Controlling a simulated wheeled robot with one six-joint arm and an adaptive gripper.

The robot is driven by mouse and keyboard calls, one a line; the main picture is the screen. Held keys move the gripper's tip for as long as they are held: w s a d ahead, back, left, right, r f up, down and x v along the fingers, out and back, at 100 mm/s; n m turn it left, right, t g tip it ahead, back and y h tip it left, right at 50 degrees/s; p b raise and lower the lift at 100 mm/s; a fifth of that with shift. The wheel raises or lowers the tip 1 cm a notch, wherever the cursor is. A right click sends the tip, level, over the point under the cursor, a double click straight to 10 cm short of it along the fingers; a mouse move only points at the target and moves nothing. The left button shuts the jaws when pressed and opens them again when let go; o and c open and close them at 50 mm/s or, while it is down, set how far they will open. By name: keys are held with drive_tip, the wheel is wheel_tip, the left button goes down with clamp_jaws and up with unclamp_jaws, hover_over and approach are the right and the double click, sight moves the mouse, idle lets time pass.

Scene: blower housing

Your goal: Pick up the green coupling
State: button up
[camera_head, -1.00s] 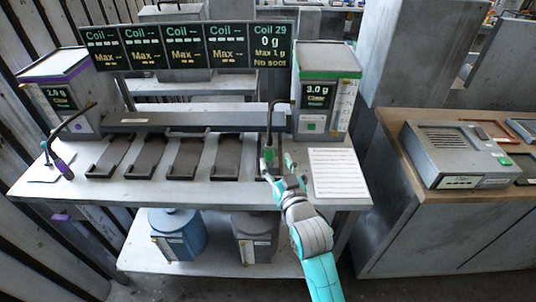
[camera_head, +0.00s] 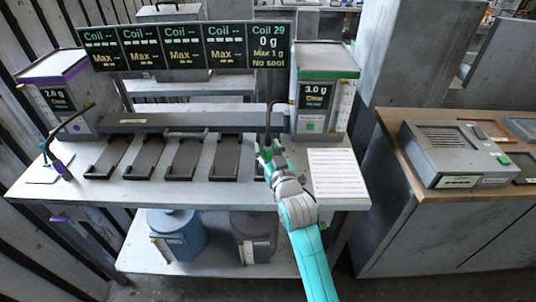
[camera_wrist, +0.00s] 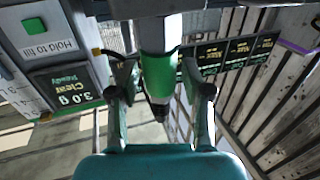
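The green coupling (camera_wrist: 159,76) is a short green cylinder on the end of a grey hose part, in the middle of the wrist view. My gripper (camera_wrist: 158,80) has one finger on each side of it, and narrow gaps seem to show between fingers and coupling. It looks open, with nothing clearly clamped. In the head view my gripper (camera_head: 269,152) is at the dark curved hose (camera_head: 269,120) above the right end of the bench, and it mostly hides the coupling there.
The green-banded dispenser (camera_head: 325,85) reads 3.0 g and stands close behind and right of my gripper. A white sheet (camera_head: 338,174) lies right of it. Several dark trays (camera_head: 182,158) line the bench to the left. A purple-tipped hose (camera_head: 60,168) stands at far left.

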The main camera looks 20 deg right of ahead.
sight(269, 141)
clamp_jaws()
drive_tip(key=shift+r, duration=0.1)
drive_tip(key=shift+r, duration=0.4)
wheel_tip(269, 141, up, 3)
drive_tip(key=shift+f, duration=0.1)
drive_tip(key=s, duration=1.8)
drive_tip(key=shift+f, duration=0.15)
drive_tip(key=shift+r, duration=0.55)
